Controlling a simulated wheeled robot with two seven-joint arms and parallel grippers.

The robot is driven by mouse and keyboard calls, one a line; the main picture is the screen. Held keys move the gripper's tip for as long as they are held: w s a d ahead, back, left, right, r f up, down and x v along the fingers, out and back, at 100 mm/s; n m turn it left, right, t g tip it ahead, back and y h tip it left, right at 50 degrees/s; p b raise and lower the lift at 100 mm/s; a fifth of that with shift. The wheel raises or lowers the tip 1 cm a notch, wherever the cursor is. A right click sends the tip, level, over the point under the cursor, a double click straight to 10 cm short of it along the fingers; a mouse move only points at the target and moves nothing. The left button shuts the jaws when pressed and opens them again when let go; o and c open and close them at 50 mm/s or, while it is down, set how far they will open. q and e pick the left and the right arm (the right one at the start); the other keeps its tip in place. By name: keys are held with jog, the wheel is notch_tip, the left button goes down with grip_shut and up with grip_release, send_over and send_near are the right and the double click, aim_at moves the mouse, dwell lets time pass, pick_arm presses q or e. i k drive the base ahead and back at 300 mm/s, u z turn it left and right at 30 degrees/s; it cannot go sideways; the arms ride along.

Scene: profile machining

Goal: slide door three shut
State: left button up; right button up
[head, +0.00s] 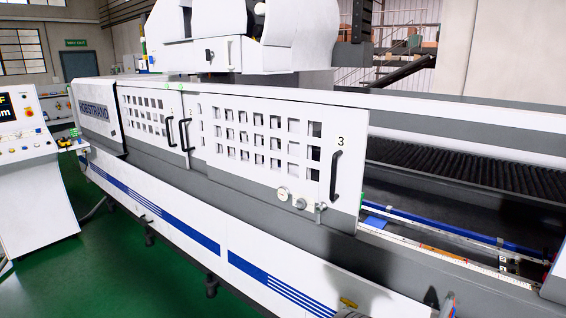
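Door three (324,150) is the white and grey sliding panel with rows of square windows, marked "3" near its top right corner. It stands open: to the right of its edge the machine bed (450,195) is exposed. Its black vertical handle (335,176) is near its right edge, with a small latch (319,209) low beside it. A dark shadow lies on the machine's lower front at the bottom right, and nothing visible touches the door or handle.
Another windowed door (148,118) with black handles stands to the left. Blue rails (440,227) and a scale strip (450,258) run through the opening. A control console (30,160) stands at far left. Green floor (110,265) is clear in front.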

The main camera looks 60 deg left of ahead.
aim_at(342, 143)
jog(key=u, duration=2.7)
jog(key=i, duration=0.9)
jog(key=u, duration=0.35)
